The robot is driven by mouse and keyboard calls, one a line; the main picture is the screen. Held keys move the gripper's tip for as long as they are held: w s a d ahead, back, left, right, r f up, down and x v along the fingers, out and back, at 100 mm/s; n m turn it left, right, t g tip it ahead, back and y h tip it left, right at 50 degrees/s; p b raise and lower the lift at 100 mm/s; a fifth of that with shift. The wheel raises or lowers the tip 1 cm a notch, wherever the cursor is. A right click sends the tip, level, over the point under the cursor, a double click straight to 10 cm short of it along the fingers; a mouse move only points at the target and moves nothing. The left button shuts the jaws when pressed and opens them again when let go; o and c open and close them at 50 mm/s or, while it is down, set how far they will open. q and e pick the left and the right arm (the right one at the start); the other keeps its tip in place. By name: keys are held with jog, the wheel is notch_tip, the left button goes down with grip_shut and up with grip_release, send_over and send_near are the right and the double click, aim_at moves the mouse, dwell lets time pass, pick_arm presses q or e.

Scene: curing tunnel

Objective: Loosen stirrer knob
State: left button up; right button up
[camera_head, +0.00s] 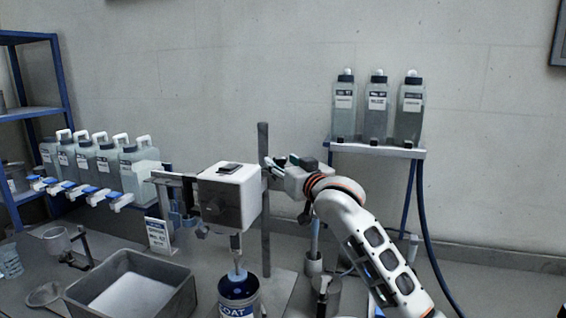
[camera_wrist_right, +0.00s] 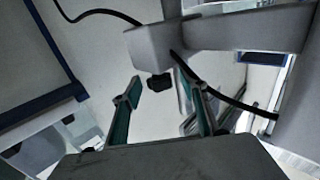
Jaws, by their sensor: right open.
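The stirrer has a white box-shaped head (camera_head: 230,196) beside an upright grey rod (camera_head: 265,225). Its shaft goes down into an open blue can (camera_head: 240,299). My right gripper (camera_head: 272,169) is at the rod, to the right of the head and near its top. In the right wrist view, my open gripper (camera_wrist_right: 163,97) has its two teal-lined fingers apart. A small black knob (camera_wrist_right: 159,83) shows beyond and between the fingertips, under a grey clamp body (camera_wrist_right: 152,48). No contact is visible. The knob cannot be made out in the head view. My left gripper is not in view.
A grey tub (camera_head: 185,297) stands left of the can. Several jugs (camera_head: 88,163) stand at the left by a blue rack. Bottles stand on a wall shelf (camera_head: 372,150) at the right. A metal cup (camera_head: 326,293) stands below my right arm.

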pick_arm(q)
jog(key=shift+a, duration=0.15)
pick_arm(e)
jog(key=shift+w, duration=0.15)
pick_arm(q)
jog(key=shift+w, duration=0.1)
pick_arm(e)
jog(key=shift+c, duration=0.4)
jog(key=c, duration=1)
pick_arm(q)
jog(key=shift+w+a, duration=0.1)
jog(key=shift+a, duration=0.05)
pick_arm(e)
jog(key=shift+c, duration=0.2)
